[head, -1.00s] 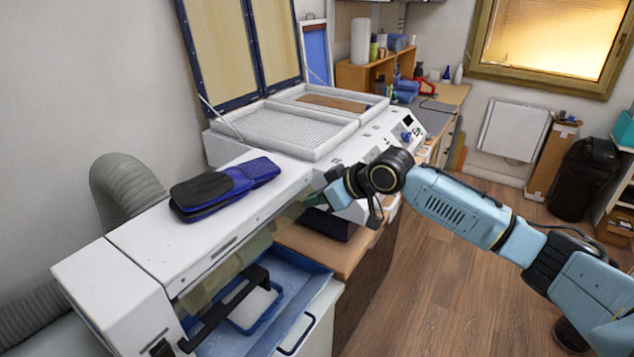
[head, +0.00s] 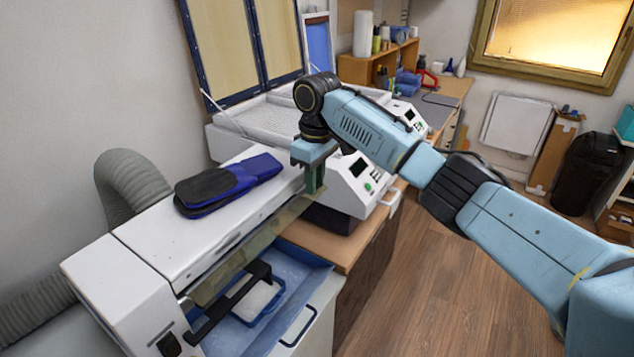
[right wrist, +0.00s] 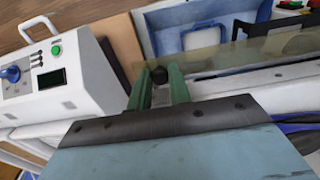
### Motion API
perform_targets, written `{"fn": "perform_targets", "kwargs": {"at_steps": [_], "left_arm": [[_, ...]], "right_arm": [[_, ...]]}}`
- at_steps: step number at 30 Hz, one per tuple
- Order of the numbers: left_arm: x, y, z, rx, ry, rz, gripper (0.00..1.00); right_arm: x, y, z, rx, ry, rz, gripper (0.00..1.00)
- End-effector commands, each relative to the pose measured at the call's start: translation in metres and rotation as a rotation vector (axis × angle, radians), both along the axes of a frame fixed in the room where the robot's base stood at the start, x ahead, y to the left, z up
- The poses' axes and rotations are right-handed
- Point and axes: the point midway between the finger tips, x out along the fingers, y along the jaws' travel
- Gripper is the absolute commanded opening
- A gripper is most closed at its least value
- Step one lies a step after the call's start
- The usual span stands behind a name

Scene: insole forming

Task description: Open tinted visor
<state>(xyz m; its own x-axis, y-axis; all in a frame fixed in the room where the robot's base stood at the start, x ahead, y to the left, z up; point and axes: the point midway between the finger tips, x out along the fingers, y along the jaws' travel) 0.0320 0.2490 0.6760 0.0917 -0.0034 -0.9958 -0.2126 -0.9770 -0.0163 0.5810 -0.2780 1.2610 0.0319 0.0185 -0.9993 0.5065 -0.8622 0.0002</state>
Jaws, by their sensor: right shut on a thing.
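The tinted visor (head: 246,248) is a translucent amber strip along the front of the white machine (head: 150,235). It is tilted outward, with the opening below it showing. My right gripper (head: 315,184) points down at the visor's far right end. In the right wrist view its green fingers (right wrist: 160,78) are shut, with a small black knob between their tips beside the visor (right wrist: 235,54). Whether they press on the knob or the visor's edge is hard to tell. My left gripper is out of view.
Below the visor are a black bar and a blue tray (head: 308,262). A white control unit (head: 362,180) stands close behind my right gripper.

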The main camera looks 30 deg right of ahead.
Motion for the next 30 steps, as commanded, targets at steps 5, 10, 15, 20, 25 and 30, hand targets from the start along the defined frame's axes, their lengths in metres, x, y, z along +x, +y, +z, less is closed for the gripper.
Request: {"fn": "perform_targets", "kwargs": {"at_steps": [5, 10, 15, 20, 25, 30], "left_arm": [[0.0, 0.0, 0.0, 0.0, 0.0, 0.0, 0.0], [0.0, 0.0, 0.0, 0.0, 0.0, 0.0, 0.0], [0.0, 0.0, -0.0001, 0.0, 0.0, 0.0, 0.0], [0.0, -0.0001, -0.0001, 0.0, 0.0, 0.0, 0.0], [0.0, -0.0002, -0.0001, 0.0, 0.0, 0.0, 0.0], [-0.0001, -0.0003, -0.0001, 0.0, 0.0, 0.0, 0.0]], "right_arm": [[0.0027, 0.0024, 0.0027, -0.041, 0.069, 0.001, 0.0], [0.0037, 0.003, 0.0035, -0.065, 0.112, 0.001, 0.0], [0.0042, 0.0029, 0.0034, -0.077, 0.133, 0.001, 0.0], [0.0041, 0.003, 0.0032, -0.081, 0.139, 0.001, 0.0], [0.0041, 0.003, 0.0029, -0.081, 0.139, 0.002, 0.0], [0.004, 0.0029, 0.0026, -0.081, 0.139, 0.002, 0.26]]}}
